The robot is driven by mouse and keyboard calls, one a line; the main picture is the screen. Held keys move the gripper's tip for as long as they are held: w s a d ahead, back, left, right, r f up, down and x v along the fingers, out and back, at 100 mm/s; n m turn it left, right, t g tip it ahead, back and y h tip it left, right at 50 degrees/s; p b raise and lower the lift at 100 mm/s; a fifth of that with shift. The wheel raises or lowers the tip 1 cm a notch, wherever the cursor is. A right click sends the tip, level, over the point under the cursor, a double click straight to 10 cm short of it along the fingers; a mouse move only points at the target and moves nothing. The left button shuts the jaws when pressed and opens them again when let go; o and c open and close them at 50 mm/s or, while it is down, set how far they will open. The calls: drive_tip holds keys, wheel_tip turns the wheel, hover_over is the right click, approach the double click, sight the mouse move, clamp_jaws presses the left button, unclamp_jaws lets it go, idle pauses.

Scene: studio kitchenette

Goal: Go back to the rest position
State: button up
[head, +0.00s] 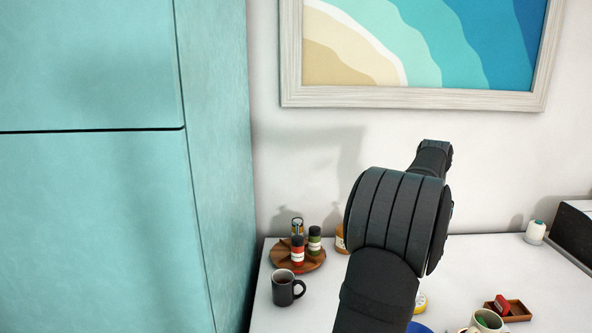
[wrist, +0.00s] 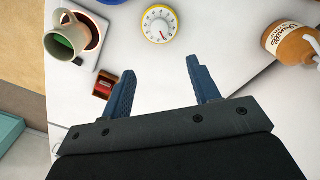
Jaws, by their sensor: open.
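My gripper (wrist: 161,69) shows in the wrist view with its two blue fingers apart and nothing between them. It is over the white counter (wrist: 160,85), with a white and yellow kitchen timer (wrist: 160,25) beyond the fingertips. A small red item in a wooden holder (wrist: 103,88) lies left of the left finger. In the head view my dark arm rises through the middle of the picture, and my gripper's fingers are not visible there.
A round wooden tray (head: 315,262) holds several spice jars. A dark mug (head: 286,288) stands in front of it. A cream mug (head: 487,321) and a white bottle (head: 535,232) are at the right. A vanilla bottle (wrist: 290,43) lies right in the wrist view. A teal cabinet (head: 95,220) stands left.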

wheel_tip(320, 180, down, 17)
drive_tip(key=shift+s+d+f, duration=0.1)
drive_tip(key=shift+s+d, duration=0.05)
wheel_tip(320, 180, up, 17)
drive_tip(key=n, duration=1)
drive_tip(key=shift+f+n, duration=0.2)
drive_tip(key=shift+n, duration=0.2)
drive_tip(key=shift+d, duration=0.1)
idle(0.3)
wheel_tip(320, 180, down, 16)
drive_tip(key=m, duration=0.3)
drive_tip(key=shift+f+m, duration=0.1)
drive_tip(key=shift+m, duration=0.3)
